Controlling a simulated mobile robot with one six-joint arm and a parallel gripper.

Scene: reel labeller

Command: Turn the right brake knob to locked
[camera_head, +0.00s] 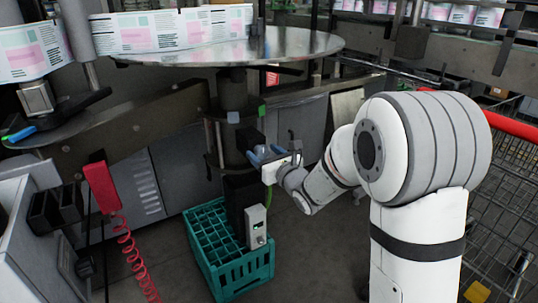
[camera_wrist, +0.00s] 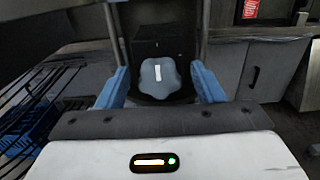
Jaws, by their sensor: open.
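A grey-blue lobed knob (camera_wrist: 160,77) with a white pointer line is at the centre of the wrist view. Its line stands nearly upright in the picture, and it sits in front of a dark block. I cannot read any locked or unlocked mark near it. My gripper (camera_wrist: 161,88) is open, with one blue finger on each side of the knob and a visible gap on both sides. In the head view my gripper (camera_head: 265,155) points at the dark column under the round steel table; the knob cannot be made out there.
A teal crate (camera_head: 232,270) stands on the floor below my gripper, with a grey box with a green light (camera_head: 256,227) over it. The round steel table (camera_head: 235,46) is above. A red coiled hose (camera_head: 130,250) hangs at left. A wire cart (camera_head: 500,190) stands at right.

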